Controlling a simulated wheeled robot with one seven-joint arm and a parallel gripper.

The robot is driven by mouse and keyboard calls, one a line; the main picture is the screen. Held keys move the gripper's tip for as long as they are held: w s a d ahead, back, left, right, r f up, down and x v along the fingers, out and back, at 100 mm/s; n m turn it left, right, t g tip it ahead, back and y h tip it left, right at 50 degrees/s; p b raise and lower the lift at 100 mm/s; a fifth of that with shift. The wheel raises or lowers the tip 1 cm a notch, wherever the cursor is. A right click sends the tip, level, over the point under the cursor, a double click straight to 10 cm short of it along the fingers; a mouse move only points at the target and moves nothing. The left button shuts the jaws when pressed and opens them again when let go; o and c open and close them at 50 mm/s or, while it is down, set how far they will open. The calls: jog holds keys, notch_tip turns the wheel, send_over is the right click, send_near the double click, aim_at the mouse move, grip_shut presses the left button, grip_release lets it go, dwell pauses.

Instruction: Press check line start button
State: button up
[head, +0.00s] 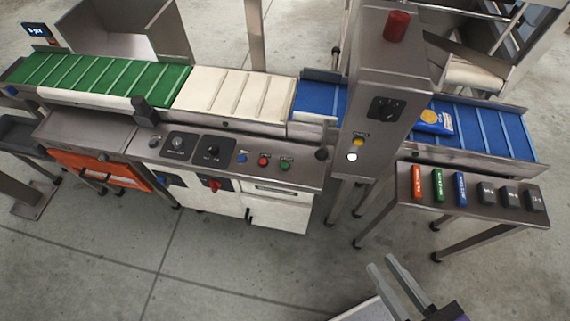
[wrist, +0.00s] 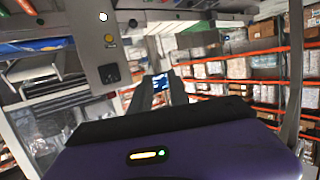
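My gripper (head: 382,262) is at the bottom of the head view, low in front of the line and apart from everything. Its two fingers (wrist: 158,82) stand apart with nothing between them. The sloped control panel (head: 310,178) carries a green button (head: 285,165), a red button (head: 263,160) and a blue button (head: 242,157). The grey column (head: 372,70) carries a yellow button (head: 358,141) and a lit white round button or lamp (head: 352,156); both also show in the wrist view, yellow (wrist: 109,38) and white (wrist: 103,16). I cannot read which one is labelled check line start.
Green (head: 110,75), white (head: 240,93) and blue (head: 485,128) belts run behind the panel. A blue packet (head: 433,119) lies on the blue belt. A stand (head: 415,205) at right holds several coloured and black blocks. Floor in front is clear. Orange-beamed shelves (wrist: 240,57) show in the wrist view.

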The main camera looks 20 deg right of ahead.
grip_shut()
dwell(1.1)
